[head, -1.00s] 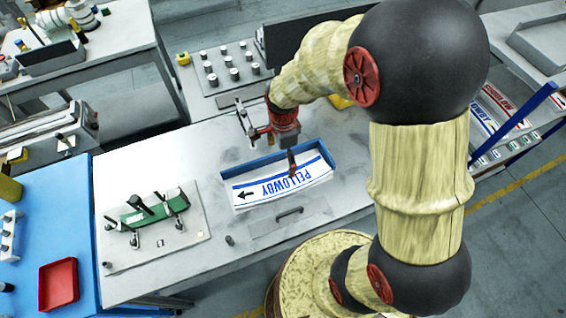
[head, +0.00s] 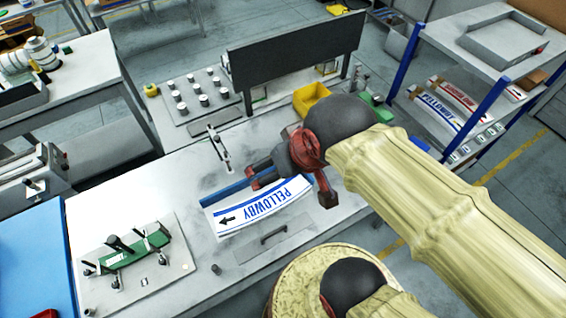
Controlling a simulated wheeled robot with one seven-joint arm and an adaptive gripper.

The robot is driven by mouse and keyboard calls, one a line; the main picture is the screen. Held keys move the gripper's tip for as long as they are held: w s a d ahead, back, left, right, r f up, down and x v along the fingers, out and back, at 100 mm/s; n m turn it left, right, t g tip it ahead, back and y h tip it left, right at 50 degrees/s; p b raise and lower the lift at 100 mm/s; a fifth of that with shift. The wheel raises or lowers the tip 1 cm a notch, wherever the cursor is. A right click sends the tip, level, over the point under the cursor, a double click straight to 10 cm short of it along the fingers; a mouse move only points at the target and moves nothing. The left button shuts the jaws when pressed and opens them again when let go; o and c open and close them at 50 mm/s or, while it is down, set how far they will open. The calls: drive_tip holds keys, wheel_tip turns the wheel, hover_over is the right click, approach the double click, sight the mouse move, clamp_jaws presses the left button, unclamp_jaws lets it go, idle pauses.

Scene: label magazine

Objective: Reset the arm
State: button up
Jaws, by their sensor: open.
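My gripper (head: 292,193) is open above the right part of the blue label magazine (head: 227,188) on the grey workbench. Its fingers are spread apart, one toward the left and one toward the lower right, with nothing between them. A white label reading PELLOWBY (head: 262,205), with a blue stripe and a black arrow, lies in the magazine. My gripper and arm hide the magazine's right end.
A green clamp fixture (head: 135,250) stands on a plate at the left of the workbench (head: 170,195). A dark panel (head: 295,60), a yellow bin (head: 311,97) and a knob panel (head: 190,100) stand behind. A shelf with labels (head: 440,108) is at right.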

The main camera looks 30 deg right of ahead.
idle(0.3)
wheel_tip(320, 180, down, 16)
drive_tip(key=b, duration=1.5)
drive_tip(key=shift+r+b, duration=0.15)
drive_tip(key=shift+b, duration=0.2)
